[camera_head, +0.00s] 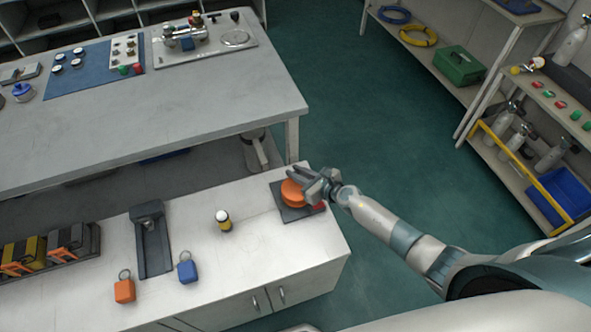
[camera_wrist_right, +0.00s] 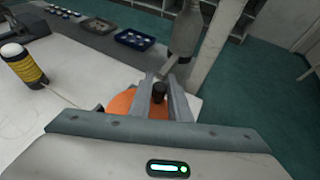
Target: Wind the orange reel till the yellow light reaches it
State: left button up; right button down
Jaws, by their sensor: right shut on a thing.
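The orange reel (camera_head: 291,193) sits on a dark square base (camera_head: 297,213) near the right end of the front cabinet top. My right gripper (camera_head: 301,176) is over the reel. In the right wrist view its two fingers (camera_wrist_right: 160,82) are shut on the reel's dark upright knob (camera_wrist_right: 159,94), with the orange disc (camera_wrist_right: 122,103) below. The yellow light (camera_head: 223,221), yellow and dark with a white top, stands upright to the left of the reel, apart from it. In the right wrist view a thin cord runs from the light (camera_wrist_right: 29,73) towards the reel.
Left of the light are a dark holder (camera_head: 153,245), orange (camera_head: 124,289) and blue (camera_head: 187,270) tags, and a rack of yellow and grey units (camera_head: 30,252). A long grey table (camera_head: 200,110) stands behind.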

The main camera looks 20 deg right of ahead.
jog(key=shift+d+r+m+h+p, duration=0.1)
jog(key=shift+d+m+h+p, duration=0.05)
jog(key=shift+m+h+p, duration=0.2)
jog(key=shift+s+d+m+t+h+p, duration=0.15)
jog(key=shift+m+t+h+p, duration=0.15)
jog(key=shift+m+h+p, duration=0.35)
jog(key=shift+s+d+m+t+h+p, duration=0.15)
jog(key=shift+m+t+h+p, duration=0.2)
jog(key=shift+h+p, duration=0.35)
jog(key=shift+s+d+m+h+p, duration=0.15)
jog(key=shift+d+m+h+p, duration=0.05)
jog(key=shift+m+h+p, duration=1)
jog(key=shift+s+d+m+h, duration=0.15)
jog(key=shift+d+m+h, duration=0.05)
jog(key=shift+m+h, duration=0.55)
jog(key=shift+s+d+m+h, duration=0.1)
jog(key=shift+d+m+h, duration=0.05)
jog(key=shift+m+h, duration=0.6)
jog(key=shift+g, duration=0.25)
jog(key=c, duration=1.7)
grip_release()
jog(key=shift+o, duration=0.2)
jog(key=shift+s, duration=0.15)
